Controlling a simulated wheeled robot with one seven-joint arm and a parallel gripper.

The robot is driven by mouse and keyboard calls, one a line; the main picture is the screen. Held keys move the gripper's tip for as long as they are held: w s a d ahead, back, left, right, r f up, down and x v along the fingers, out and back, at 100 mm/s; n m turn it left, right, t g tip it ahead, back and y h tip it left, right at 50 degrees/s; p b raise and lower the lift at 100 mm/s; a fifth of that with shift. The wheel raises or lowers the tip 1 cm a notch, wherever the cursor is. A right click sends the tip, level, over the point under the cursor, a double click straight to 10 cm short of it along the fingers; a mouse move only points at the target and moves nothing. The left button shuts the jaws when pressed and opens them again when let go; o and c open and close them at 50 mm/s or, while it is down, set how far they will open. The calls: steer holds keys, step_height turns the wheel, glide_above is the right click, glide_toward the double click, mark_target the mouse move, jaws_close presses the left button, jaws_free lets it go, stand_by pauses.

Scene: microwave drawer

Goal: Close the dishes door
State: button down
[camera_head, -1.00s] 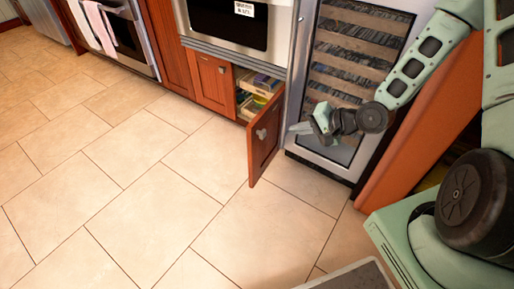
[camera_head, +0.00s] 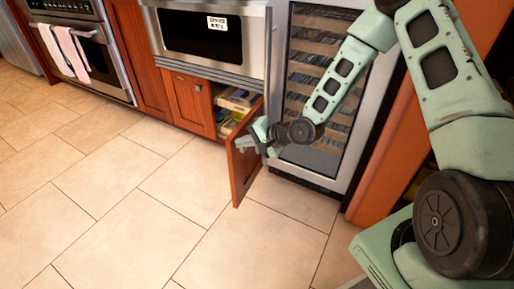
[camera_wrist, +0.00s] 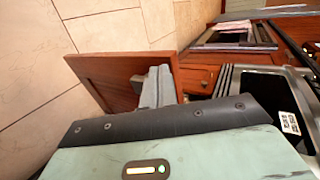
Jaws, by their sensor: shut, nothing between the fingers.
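The dishes door (camera_head: 242,178) is a reddish-brown wooden cabinet door below the microwave. It stands swung out from the cabinet, and stacked items (camera_head: 233,108) show inside the opening. My gripper (camera_head: 246,142) is shut and empty at the upper part of the door, on its outer face. It overlaps the door in the head view, and I cannot tell if it touches. In the wrist view the door (camera_wrist: 105,72) lies on the left and the shut fingers (camera_wrist: 157,86) are at its right part. The door's knob is hidden.
A microwave (camera_head: 208,32) is above the cabinet. A closed neighbouring door (camera_head: 190,102) is to the left. A glass-fronted cooler (camera_head: 310,80) stands close on the right, behind my arm. An oven with towels (camera_head: 75,50) is far left. The tiled floor (camera_head: 120,190) in front is clear.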

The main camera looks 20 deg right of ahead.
steer(key=shift+w+a, duration=0.35)
steer(key=shift+a, duration=0.1)
